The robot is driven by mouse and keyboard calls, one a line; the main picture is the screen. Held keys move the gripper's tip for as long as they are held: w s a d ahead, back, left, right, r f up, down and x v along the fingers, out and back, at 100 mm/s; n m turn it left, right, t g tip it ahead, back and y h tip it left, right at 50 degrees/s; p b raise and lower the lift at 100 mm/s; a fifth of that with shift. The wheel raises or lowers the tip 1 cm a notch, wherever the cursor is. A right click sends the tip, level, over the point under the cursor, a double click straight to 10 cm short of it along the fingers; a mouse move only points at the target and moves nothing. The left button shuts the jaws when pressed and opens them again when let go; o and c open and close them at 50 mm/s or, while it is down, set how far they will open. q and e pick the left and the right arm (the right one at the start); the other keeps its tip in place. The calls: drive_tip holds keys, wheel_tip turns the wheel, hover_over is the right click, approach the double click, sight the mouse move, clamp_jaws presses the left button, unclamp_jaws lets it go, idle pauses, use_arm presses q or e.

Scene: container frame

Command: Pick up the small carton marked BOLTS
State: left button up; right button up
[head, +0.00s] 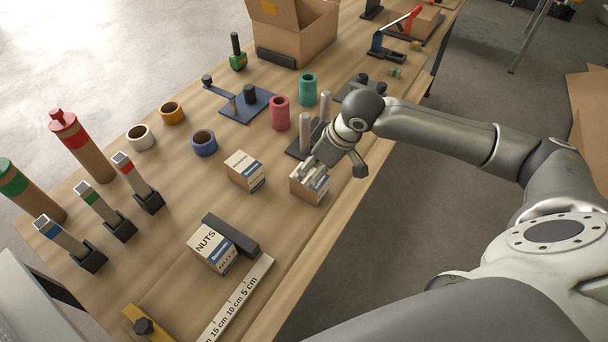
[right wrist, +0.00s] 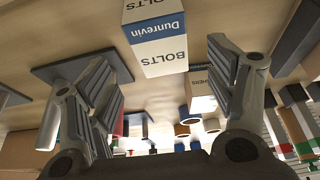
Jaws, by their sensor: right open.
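The small carton marked BOLTS (right wrist: 160,50) shows in the right wrist view at the top middle, its label facing the camera, between the lines of the two fingers with gaps on both sides. In the head view this carton (head: 309,194) stands on the table, its top partly hidden by the fingers. My right gripper (head: 313,174) is open right at the carton; its spread fingers also show in the right wrist view (right wrist: 160,75). It does not grip the carton. I cannot tell whether a finger touches it. My left gripper is not in view.
Another small carton (head: 244,170) stands just left of the BOLTS carton. A NUTS carton (head: 208,250) stands nearer, against a dark block (head: 231,236). A dark base with light posts (head: 304,135) stands close behind the gripper. The table's right edge is near.

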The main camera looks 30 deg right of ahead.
sight(309, 176)
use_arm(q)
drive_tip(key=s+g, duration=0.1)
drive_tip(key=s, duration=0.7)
use_arm(e)
drive_tip(key=x, duration=0.3)
drive_tip(key=shift+s+a+f, duration=0.1)
drive_tip(key=shift+s+f, duration=0.05)
drive_tip(key=shift+s, duration=0.2)
drive_tip(key=shift+w+f, duration=0.25)
drive_tip(key=shift+f, duration=0.05)
drive_tip(key=p+x, duration=0.1)
drive_tip(key=x, duration=0.2)
drive_tip(key=shift+p, duration=0.35)
drive_tip(key=shift+x, duration=0.9)
drive_tip(key=shift+w+f, duration=0.15)
drive_tip(key=shift+f, duration=0.1)
drive_tip(key=shift+c, duration=0.5)
drive_tip(key=c, duration=1.2)
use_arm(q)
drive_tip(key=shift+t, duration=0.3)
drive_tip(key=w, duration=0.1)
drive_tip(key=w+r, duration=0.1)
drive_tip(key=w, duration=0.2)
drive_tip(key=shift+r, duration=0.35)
use_arm(e)
drive_tip(key=shift+r, duration=0.1)
drive_tip(key=shift+c, duration=0.2)
